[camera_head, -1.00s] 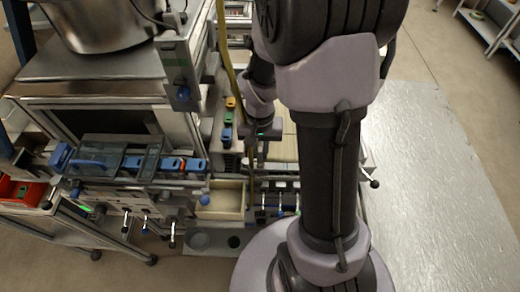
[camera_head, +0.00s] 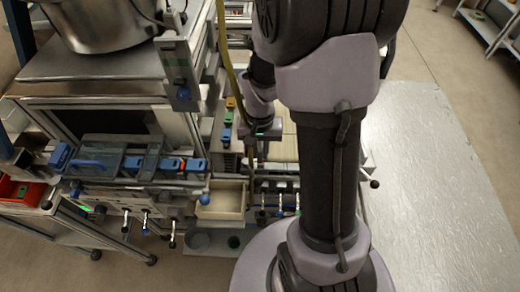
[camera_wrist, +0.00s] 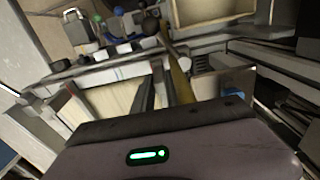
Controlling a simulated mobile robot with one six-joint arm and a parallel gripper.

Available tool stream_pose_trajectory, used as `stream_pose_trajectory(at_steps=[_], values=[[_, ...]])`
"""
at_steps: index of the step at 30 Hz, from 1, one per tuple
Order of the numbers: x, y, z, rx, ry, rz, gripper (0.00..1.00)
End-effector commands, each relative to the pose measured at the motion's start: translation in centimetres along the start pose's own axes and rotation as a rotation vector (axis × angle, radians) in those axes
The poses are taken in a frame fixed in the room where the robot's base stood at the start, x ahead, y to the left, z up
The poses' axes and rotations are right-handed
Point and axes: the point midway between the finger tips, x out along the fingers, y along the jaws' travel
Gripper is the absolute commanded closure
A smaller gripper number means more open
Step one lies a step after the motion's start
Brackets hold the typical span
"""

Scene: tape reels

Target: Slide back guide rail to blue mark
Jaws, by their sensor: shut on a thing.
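My gripper (camera_head: 253,150) reaches down over the machine's pale slatted bed, behind my own arm in the head view. In the wrist view its dark fingers (camera_wrist: 153,92) are close together, shut on a thin part that appears to be the back guide rail; the held spot is mostly hidden by the fingers. A pale strip (camera_wrist: 100,76) with fine marks crosses just beyond the fingertips. A small bluish line (camera_wrist: 118,73) shows on it, left of the fingers; I cannot tell surely that it is the blue mark.
A cream open tray (camera_head: 222,203) sits at the machine's front, beside several small levers. A steel pot (camera_head: 100,22) stands at the upper left.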

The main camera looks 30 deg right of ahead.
Motion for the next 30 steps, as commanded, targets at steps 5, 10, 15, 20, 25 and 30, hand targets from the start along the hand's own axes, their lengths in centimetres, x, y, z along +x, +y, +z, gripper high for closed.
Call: stream_pose_trajectory(at_steps=[5, 10, 15, 20, 25, 30], values=[[0.0, 0.0, 0.0, 0.000, 0.000, 0.000, 1.00], [0.0, 0.2, 0.0, 0.002, 0.000, 0.000, 1.00], [0.0, 3.4, -0.1, 0.007, 0.000, 0.000, 1.00], [-0.1, 6.2, -0.1, 0.004, 0.002, 0.000, 1.00], [-0.1, 7.1, 0.0, 0.001, 0.001, 0.000, 1.00], [-0.1, 7.0, -0.1, 0.000, 0.001, 0.000, 1.00]])
